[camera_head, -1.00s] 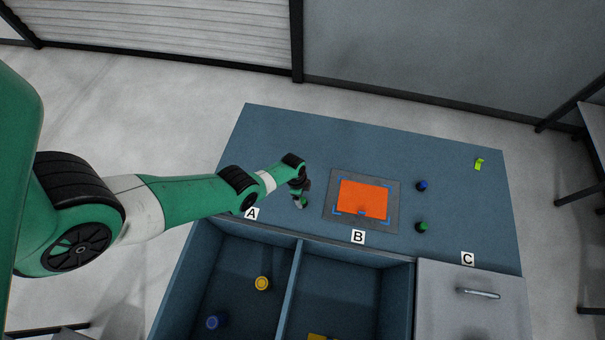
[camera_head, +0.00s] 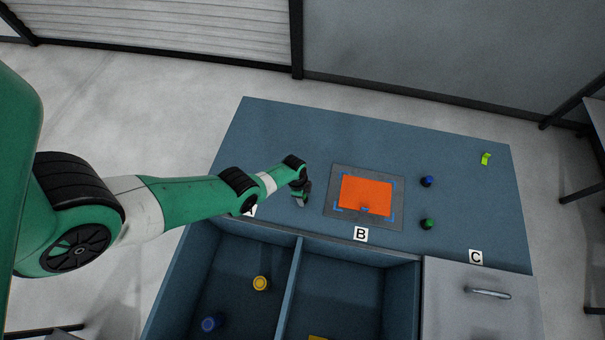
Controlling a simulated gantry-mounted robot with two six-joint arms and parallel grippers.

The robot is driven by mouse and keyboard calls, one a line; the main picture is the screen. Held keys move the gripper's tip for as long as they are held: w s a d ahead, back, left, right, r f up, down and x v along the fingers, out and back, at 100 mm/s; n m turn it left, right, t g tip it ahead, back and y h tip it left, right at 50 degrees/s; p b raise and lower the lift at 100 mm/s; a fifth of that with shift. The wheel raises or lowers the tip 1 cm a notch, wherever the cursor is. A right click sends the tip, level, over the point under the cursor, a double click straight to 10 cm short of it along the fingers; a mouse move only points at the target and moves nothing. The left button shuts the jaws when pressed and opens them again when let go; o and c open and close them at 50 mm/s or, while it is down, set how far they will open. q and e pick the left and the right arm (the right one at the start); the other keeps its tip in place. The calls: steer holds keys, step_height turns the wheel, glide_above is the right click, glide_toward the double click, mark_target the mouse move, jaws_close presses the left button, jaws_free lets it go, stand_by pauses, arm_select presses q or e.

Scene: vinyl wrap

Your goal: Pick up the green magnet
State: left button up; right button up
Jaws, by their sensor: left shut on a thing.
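My left gripper (camera_head: 301,201) is low over the left part of the blue tabletop, near label A. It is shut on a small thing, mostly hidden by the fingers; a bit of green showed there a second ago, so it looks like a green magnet. Another green magnet (camera_head: 428,224) stands on the tabletop right of the orange sheet, in front of a blue magnet (camera_head: 427,181). The right gripper is not in view.
The orange sheet (camera_head: 367,193) lies on a grey plate (camera_head: 333,178) at B. Open bins in front hold a yellow roll (camera_head: 261,283) and a blue roll (camera_head: 211,323). A lime item (camera_head: 486,159) lies far right.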

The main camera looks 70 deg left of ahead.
arm_select(q)
jaws_close()
steer(key=shift+r, duration=0.1)
steer(key=shift+r+p, duration=0.6)
steer(key=shift+p, duration=0.15)
step_height(320, 180, up, 3)
steer(key=p, duration=0.2)
steer(key=shift+p, duration=0.4)
steer(key=w+d+r+p, duration=0.2)
steer(key=d+r+p, duration=0.2)
steer(key=d, duration=0.2)
steer(key=w+d+r+p, duration=0.2)
steer(key=d+r+p, duration=0.2)
steer(key=d, duration=0.3)
steer(key=shift+w+r, duration=0.3)
